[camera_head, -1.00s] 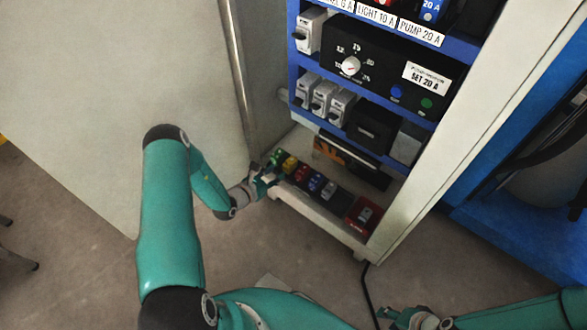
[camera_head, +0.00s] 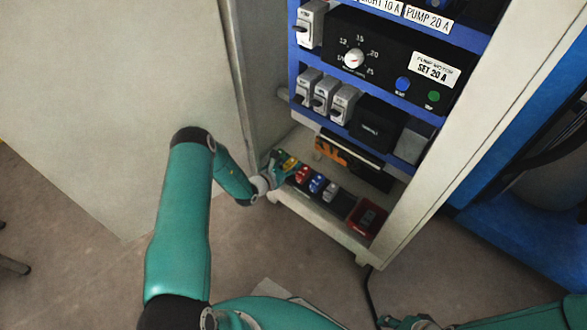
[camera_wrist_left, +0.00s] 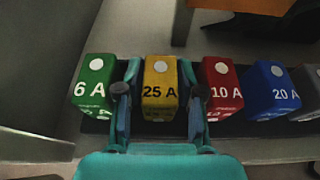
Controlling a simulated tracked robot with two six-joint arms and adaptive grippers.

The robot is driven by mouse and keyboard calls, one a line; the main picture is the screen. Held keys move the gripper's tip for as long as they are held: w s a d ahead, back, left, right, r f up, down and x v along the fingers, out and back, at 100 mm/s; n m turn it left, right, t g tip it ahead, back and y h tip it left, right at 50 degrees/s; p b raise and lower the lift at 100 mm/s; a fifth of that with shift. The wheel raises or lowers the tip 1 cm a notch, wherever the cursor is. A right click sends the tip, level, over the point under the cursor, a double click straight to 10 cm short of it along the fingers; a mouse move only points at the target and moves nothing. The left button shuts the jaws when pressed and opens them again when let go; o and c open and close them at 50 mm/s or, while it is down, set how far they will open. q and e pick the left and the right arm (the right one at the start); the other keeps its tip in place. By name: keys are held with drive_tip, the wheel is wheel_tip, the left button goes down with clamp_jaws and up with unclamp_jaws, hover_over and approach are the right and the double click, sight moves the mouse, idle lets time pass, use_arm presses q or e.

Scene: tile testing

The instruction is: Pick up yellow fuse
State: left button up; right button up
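The yellow fuse (camera_wrist_left: 160,88), marked 25 A, stands upright in a row on a dark strip in the left wrist view. My left gripper (camera_wrist_left: 159,85) is open, with one finger on each side of the yellow fuse and small gaps showing beside it. In the head view my left gripper (camera_head: 279,170) is at the left end of the fuse row on the cabinet's bottom shelf, and the yellow fuse (camera_head: 289,163) is partly hidden there. My right gripper (camera_head: 408,322) shows only partly at the bottom edge, too small to read.
A green 6 A fuse (camera_wrist_left: 95,85) stands close left of the fingers and a red 10 A fuse (camera_wrist_left: 222,88) close right. A blue 20 A fuse (camera_wrist_left: 271,90) is further right. The cabinet's side post and shelf edge (camera_head: 318,221) border the row.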

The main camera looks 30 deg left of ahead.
use_arm(q)
drive_tip(key=c, duration=0.7)
clamp_jaws()
